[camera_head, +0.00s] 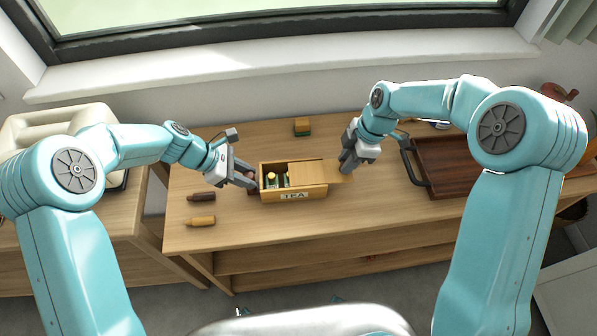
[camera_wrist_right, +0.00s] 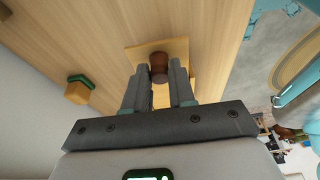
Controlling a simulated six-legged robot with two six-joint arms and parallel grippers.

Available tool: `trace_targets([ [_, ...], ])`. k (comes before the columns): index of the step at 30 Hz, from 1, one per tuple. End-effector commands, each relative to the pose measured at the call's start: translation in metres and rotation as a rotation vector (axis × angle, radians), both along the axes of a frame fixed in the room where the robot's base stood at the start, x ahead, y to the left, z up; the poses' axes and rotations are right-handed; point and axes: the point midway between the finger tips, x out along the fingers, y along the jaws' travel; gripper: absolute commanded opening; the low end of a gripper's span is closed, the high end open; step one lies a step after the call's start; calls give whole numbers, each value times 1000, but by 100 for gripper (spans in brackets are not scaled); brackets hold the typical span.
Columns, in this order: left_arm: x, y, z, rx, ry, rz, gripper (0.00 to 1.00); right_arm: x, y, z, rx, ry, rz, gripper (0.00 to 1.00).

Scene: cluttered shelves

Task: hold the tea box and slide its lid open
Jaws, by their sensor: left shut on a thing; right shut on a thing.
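The wooden tea box (camera_head: 316,192) with a "TEA" label sits on the wooden table. Its lid (camera_head: 312,171) is slid partly to the right, so the left part of the box is uncovered and shows green and yellow packets (camera_head: 271,180). My left gripper (camera_head: 252,183) is shut at the box's left end; its exact contact is partly hidden. My right gripper (camera_head: 345,168) is at the lid's right end. In the right wrist view its fingers (camera_wrist_right: 159,84) are on either side of a brown knob (camera_wrist_right: 159,64) on the lid.
A dark brown bottle (camera_head: 201,197) and a tan bottle (camera_head: 200,221) lie at the front left. A dark wooden tray (camera_head: 470,160) with a black handle is at the right. The table front is clear.

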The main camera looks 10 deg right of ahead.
Motion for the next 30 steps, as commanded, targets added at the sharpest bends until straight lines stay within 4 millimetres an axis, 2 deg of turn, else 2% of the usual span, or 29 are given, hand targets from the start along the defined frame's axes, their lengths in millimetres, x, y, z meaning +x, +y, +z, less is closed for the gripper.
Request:
trace_targets([
  [16,0,1,0,1,-2,1,0,-1,-28,0,-1,-1,-3,0],
  [30,0,1,0,1,-2,1,0,-1,-31,0,-1,-1,0,0],
])
